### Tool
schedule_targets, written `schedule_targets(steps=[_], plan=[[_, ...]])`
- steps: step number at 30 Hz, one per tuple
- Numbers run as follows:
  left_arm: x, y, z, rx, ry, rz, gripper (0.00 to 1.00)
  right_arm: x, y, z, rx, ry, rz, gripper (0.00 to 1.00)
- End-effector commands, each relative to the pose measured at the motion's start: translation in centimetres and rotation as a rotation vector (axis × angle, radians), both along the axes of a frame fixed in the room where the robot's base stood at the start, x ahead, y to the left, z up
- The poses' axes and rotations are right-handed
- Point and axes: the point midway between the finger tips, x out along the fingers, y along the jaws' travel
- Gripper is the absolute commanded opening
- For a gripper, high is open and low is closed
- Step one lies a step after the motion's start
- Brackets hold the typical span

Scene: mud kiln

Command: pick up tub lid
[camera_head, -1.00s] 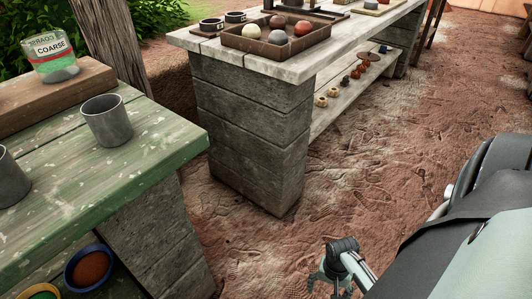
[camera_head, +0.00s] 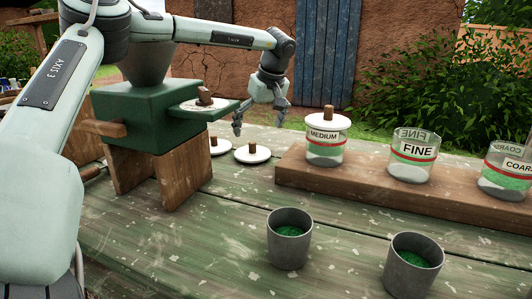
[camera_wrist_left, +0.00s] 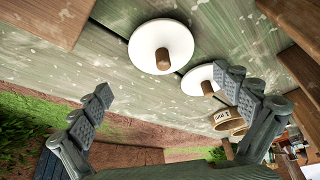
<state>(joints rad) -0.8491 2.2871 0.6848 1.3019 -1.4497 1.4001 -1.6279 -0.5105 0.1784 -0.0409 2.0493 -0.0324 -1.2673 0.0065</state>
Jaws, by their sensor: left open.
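Two white round tub lids with wooden knobs lie on the green worn table: a nearer lid (camera_head: 252,154) and another lid (camera_head: 218,147) left of it, beside the green machine. Both lids show in the left wrist view, one large (camera_wrist_left: 148,40) and one partly behind a finger (camera_wrist_left: 196,82). A third lid (camera_head: 340,122) sits on the MEDIUM tub (camera_head: 324,153). My left gripper (camera_head: 259,115) is open and empty above and behind the two loose lids; its spread fingers also show in the wrist view (camera_wrist_left: 167,86). My right gripper is not in view.
The FINE tub (camera_head: 413,161) and COARSE tub (camera_head: 511,172) stand lidless on a wooden riser (camera_head: 370,195). Two grey cups (camera_head: 289,250) (camera_head: 405,280) with green contents stand in front. The green machine (camera_head: 140,115) stands left. The table's middle is clear.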

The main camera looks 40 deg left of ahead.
Motion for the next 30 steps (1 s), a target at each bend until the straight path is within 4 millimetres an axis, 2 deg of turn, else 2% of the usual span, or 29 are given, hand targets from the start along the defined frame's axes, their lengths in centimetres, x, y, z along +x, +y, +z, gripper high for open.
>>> schedule_targets(steps=[13, 17, 23, 25, 30], plan=[[0.4, 2.7, -5.4, -0.002, -0.002, 0.002, 1.0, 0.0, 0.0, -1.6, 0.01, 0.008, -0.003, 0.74], [0.6, 3.0, -6.2, -0.001, -0.004, 0.003, 1.0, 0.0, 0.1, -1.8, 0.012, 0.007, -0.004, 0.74], [0.6, 3.1, -6.2, -0.001, -0.006, 0.002, 1.0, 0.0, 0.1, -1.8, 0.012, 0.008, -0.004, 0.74], [0.6, 3.1, -6.2, -0.001, -0.006, 0.002, 0.95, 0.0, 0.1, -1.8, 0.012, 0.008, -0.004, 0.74], [0.6, 3.1, -6.2, -0.001, -0.006, 0.002, 0.74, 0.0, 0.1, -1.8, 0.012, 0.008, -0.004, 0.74]])
